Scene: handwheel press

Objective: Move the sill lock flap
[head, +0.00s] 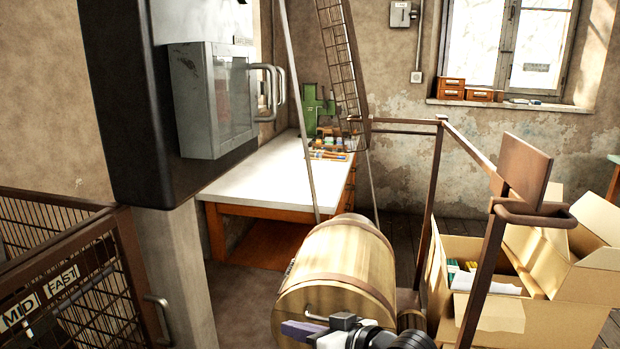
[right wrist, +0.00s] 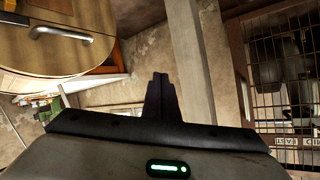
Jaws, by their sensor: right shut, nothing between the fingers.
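No part in view can be clearly told as the sill lock flap. A wooden drum (head: 340,265) with brown bands lies at bottom centre in the head view. A small metal handle on its round end face shows in the right wrist view (right wrist: 60,32). My right gripper (head: 300,331) is at the bottom of the head view, in front of the drum's lower end. In the right wrist view its fingers (right wrist: 161,92) are together and empty, apart from the handle in that picture. My left gripper is not in view.
A mesh guard (head: 65,265) with MID and FAST labels stands left. A grey box (head: 195,100) with bar handles is upper left. A white-topped bench (head: 260,185) stands behind. A brown plate (head: 525,172) tops the right railing, near open cartons (head: 575,285).

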